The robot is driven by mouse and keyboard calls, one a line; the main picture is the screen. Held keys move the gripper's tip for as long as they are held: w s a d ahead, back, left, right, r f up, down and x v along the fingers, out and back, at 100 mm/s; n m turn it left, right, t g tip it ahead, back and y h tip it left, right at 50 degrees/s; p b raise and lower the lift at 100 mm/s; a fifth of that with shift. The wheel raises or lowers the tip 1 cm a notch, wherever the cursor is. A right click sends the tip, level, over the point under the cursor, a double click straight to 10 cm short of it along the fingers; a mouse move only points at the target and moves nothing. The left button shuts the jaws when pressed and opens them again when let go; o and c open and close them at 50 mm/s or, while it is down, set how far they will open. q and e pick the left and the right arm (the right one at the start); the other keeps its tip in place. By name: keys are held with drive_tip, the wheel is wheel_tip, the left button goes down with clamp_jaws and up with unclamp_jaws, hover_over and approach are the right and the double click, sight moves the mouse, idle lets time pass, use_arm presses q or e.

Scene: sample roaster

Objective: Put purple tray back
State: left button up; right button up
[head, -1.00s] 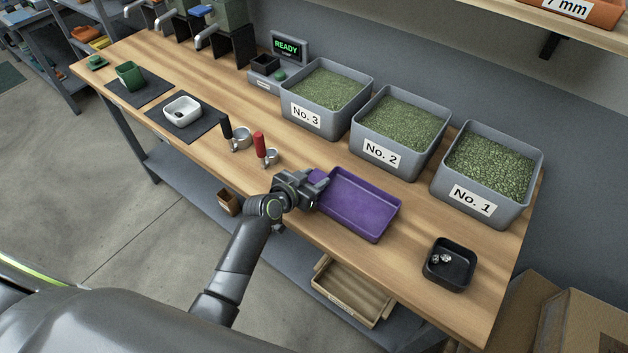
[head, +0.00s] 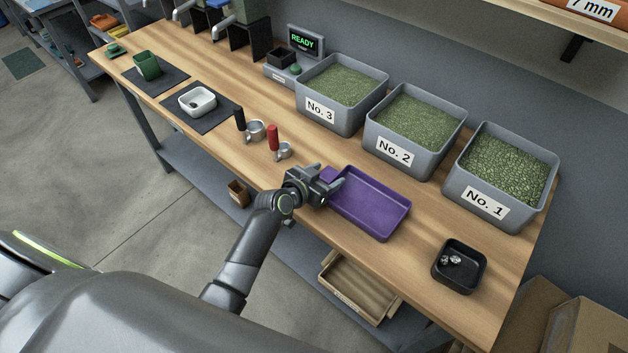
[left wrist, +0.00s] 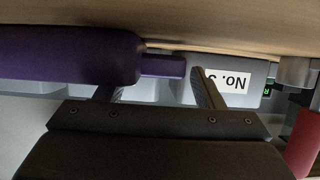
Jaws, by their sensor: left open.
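The purple tray (head: 372,207) is empty and lies flat on the wooden bench, near its front edge. My left gripper (head: 328,176) is at the tray's left end, with its fingers apart. In the left wrist view the tray (left wrist: 70,54) fills the upper left, and its narrow purple tab reaches in between the two open fingers (left wrist: 160,88). I cannot tell whether either finger touches the tab. My right gripper is not in view.
Grey bins No. 3 (head: 320,107), No. 2 (head: 395,149) and No. 1 (head: 485,202) stand behind the tray. A black tray (head: 459,270) lies to the right. Red-handled (head: 273,139) and black-handled (head: 240,119) scoops lie left. A wooden tray (head: 358,288) rests on the lower shelf.

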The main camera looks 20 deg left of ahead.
use_arm(q)
drive_tip(key=b+v, duration=0.1)
drive_tip(key=v, duration=1.1)
drive_tip(key=s+a+f+n+g+y, duration=0.25)
drive_tip(key=s+a+g, duration=0.25)
drive_tip(key=s, duration=0.8)
drive_tip(key=s+a+f+n+g+y, duration=0.15)
drive_tip(key=s+a+g+y, duration=0.3)
drive_tip(key=s, duration=0.75)
wheel_tip(320, 180, down, 23)
drive_tip(key=a+h, duration=0.1)
drive_tip(key=a, duration=0.1)
drive_tip(key=s+d+f+g, duration=0.1)
drive_tip(key=s+f+g, duration=0.1)
drive_tip(key=s+f, duration=1.3)
wheel_tip(320, 180, down, 2)
drive_tip(key=shift+d+f+n+b, duration=0.15)
drive_tip(key=shift+d+n+b, duration=0.1)
drive_tip(key=shift+n+b, duration=0.1)
